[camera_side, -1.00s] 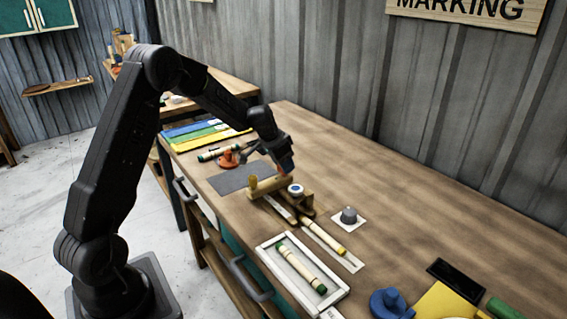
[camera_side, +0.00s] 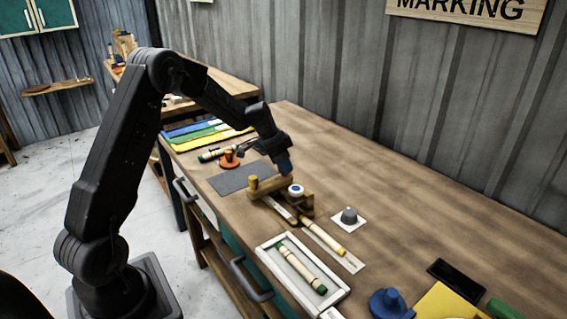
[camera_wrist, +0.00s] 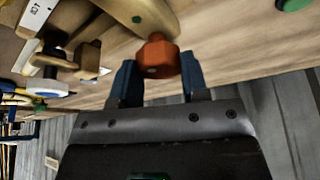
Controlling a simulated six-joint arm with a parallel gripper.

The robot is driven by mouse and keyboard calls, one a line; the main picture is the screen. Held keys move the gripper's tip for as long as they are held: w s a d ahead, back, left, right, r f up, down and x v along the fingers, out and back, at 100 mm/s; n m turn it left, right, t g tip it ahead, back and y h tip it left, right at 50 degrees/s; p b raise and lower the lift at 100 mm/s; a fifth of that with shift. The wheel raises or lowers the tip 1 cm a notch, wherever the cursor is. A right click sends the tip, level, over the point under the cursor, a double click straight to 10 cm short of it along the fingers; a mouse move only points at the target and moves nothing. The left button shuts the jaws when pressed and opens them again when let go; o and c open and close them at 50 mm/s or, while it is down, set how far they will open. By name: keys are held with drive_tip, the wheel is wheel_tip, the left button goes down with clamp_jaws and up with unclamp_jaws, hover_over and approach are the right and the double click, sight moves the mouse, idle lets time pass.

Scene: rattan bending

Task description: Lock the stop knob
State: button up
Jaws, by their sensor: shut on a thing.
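The stop knob (camera_wrist: 157,58) is an orange-red faceted knob on the end of a pale wooden arm (camera_wrist: 142,14) in the wrist view. My gripper (camera_wrist: 158,70) is shut on it, with a blue finger on each side. The jig carries a yellowish peg (camera_side: 253,181) and a white-and-blue round cap (camera_side: 296,189).
A rattan piece with a yellow end (camera_side: 325,238) lies in front of the jig. A grey knob on a white pad (camera_side: 349,216) stands to its right. A white tray (camera_side: 262,250) holds a green-ended piece. A dark grey mat (camera_side: 228,181) lies left. The right back of the bench is clear.

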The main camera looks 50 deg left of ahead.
drive_tip(key=o, duration=0.9)
drive_tip(key=v, duration=1.3)
drive_tip(key=shift+s+a+r, duration=0.1)
drive_tip(key=shift+s+r, duration=0.15)
drive_tip(key=shift+r, duration=0.05)
drive_tip(key=s+d+r, duration=0.5)
drive_tip(key=d, duration=0.4)
drive_tip(key=s+d+n, duration=0.1)
drive_tip(key=s+d, duration=0.3)
drive_tip(key=s, duration=0.3)
drive_tip(key=s+d+n+t+y, duration=0.1)
drive_tip(key=s+d+n, duration=0.1)
drive_tip(key=s+d, duration=0.3)
drive_tip(key=s+d+f+n, duration=0.1)
drive_tip(key=s+d, duration=0.4)
drive_tip(key=s, duration=0.3)
drive_tip(key=shift+s+n+t+y, duration=0.3)
drive_tip(key=shift+s+y, duration=0.1)
